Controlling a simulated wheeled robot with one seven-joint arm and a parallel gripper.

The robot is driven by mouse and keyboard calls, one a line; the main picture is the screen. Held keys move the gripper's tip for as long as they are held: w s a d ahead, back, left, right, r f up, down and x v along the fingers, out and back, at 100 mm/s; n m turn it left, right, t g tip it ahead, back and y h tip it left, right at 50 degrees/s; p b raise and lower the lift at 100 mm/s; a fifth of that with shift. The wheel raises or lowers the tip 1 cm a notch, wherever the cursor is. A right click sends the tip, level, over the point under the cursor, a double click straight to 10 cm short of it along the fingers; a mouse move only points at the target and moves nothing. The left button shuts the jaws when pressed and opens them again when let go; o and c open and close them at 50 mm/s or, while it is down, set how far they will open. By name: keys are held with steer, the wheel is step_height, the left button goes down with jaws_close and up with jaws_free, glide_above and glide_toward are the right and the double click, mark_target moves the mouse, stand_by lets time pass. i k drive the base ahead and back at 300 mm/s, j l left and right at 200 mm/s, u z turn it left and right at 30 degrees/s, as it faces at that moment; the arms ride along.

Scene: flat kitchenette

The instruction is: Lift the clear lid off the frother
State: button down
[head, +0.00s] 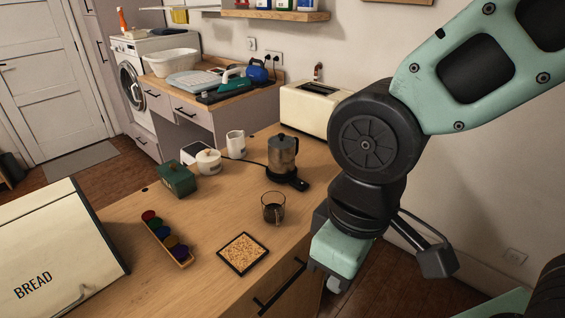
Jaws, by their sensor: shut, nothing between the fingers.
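The frother (283,158) is a dark, shiny metal jug on a black base, standing on the wooden counter near the wall. A lid (283,137) sits on its top; its clear material is too small to make out. My gripper (336,286) hangs at the counter's front right edge, pointing down. It is shut and empty, to the right of and nearer than the frother, well apart from it. My wrist hides part of the counter edge.
A glass cup (273,208) and a cork-like mat (242,253) lie between the frother and the counter front. A cream toaster (310,108) stands behind. A white mug (236,144), sugar pot (208,162), green box (177,179) and coloured pods (165,238) are left.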

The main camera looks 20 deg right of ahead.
mark_target(281, 140)
steer(key=u, duration=0.55)
steer(key=i+l+u, duration=0.1)
steer(key=l+u, duration=0.25)
steer(key=i+l+u, duration=0.1)
steer(key=l+u, duration=0.65)
steer(key=l, duration=0.1)
